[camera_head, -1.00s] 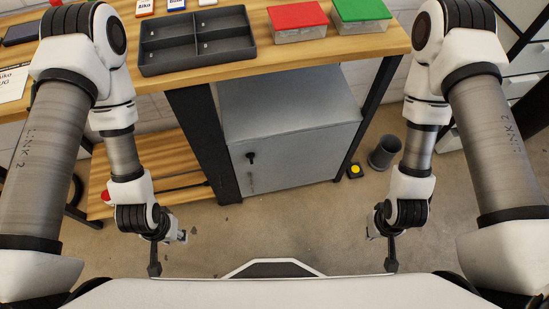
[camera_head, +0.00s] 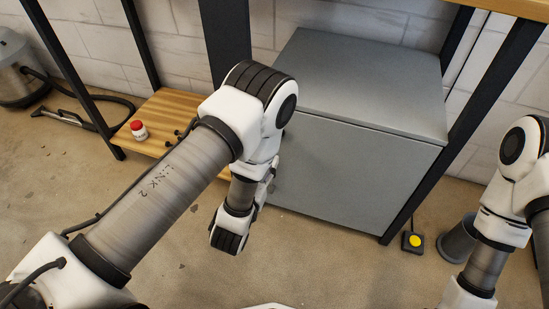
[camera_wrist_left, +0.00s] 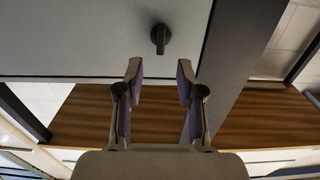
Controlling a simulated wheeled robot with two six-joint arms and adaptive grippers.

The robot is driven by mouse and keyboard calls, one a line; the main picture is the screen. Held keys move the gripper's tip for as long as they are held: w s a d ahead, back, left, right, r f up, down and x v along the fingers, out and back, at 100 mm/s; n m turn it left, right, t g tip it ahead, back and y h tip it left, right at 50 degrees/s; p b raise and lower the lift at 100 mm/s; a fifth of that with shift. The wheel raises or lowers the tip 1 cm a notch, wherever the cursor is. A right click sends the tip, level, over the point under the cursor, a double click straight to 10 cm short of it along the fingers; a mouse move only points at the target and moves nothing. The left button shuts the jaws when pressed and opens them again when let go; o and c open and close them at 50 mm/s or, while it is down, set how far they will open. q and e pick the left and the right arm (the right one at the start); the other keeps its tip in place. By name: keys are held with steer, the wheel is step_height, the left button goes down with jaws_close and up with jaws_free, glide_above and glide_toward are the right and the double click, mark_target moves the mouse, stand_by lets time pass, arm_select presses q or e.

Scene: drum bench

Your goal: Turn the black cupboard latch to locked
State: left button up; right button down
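The grey cupboard (camera_head: 350,165) stands under the bench, its door shut. Its black latch (camera_wrist_left: 160,38) shows in the left wrist view near the door's edge, its handle along the picture's vertical. In the head view my left arm hides the latch. My left gripper (camera_wrist_left: 160,75) is open and empty, its two fingers apart, with the latch ahead of and between the fingertips, not touched. In the head view the left gripper's fingers are hidden behind my arm. My right arm shows at the right edge of the head view, but its gripper is out of the picture.
A wooden low shelf (camera_head: 165,115) with a red-capped jar (camera_head: 138,130) is left of the cupboard. A yellow-buttoned black box (camera_head: 412,241) and a grey bin (camera_head: 458,240) stand on the floor to the right. A vacuum cleaner (camera_head: 18,70) is at far left.

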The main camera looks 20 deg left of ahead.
arm_select(q)
steer(key=w+p, duration=0.2)
steer(key=w, duration=0.5)
steer(key=shift+w+r, duration=0.2)
steer(key=shift+w, duration=0.05)
steer(key=shift+d, duration=0.1)
jaws_close()
